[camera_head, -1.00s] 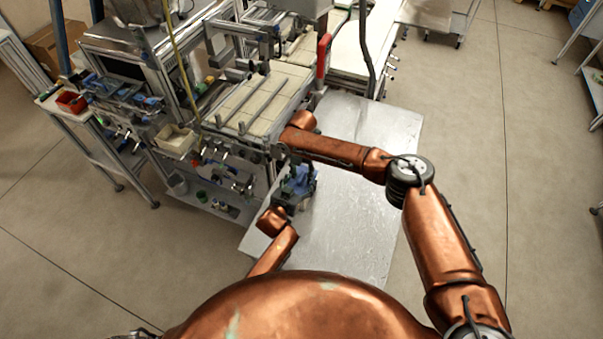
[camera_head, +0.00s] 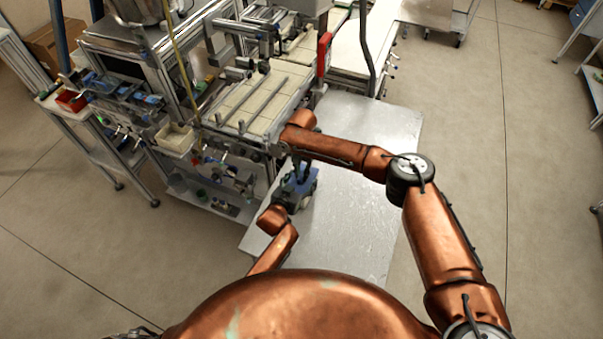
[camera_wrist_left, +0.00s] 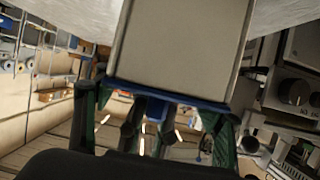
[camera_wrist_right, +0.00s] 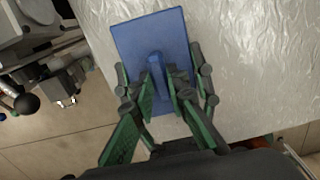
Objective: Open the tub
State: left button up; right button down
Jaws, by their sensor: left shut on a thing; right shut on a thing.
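The tub is a pale grey box with a blue lid. Its grey wall (camera_wrist_left: 180,45) fills the top middle of the left wrist view, with a blue edge along the bottom of it. The blue lid (camera_wrist_right: 138,45) lies flat below my right gripper (camera_wrist_right: 166,85), whose fingers are shut on the lid's upright blue handle (camera_wrist_right: 155,66). In the head view the lid (camera_head: 300,183) shows small near the table's left edge. My left gripper (camera_head: 290,200) is shut on the tub from the near side. No gap between lid and tub can be made out.
The tub is over a shiny metal table (camera_head: 365,220), clear to the right. A machine frame with a tiled bed (camera_head: 255,100) stands close at the left and back. A red handle (camera_head: 323,53) rises behind my right arm.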

aim_at(301, 175)
pick_arm(q)
jog(key=shift+a+f, duration=0.2)
jog(key=shift+f, duration=0.25)
pick_arm(e)
jog(key=shift+a+r, duration=0.15)
jog(key=shift+r, duration=0.9)
pick_arm(q)
jog(key=shift+s, duration=0.1)
pick_arm(e)
jog(key=shift+r, duration=0.15)
jog(key=shift+w, duration=0.1)
jog(key=shift+r, duration=0.1)
jog(key=shift+r+h, duration=0.2)
jog(key=shift+h, duration=0.3)
pick_arm(q)
jog(key=shift+a, duration=0.1)
pick_arm(e)
jog(key=shift+r+g, duration=0.1)
jog(key=shift+g, duration=0.2)
pick_arm(q)
jog(key=shift+r, duration=0.2)
pick_arm(e)
jog(key=shift+f, duration=0.2)
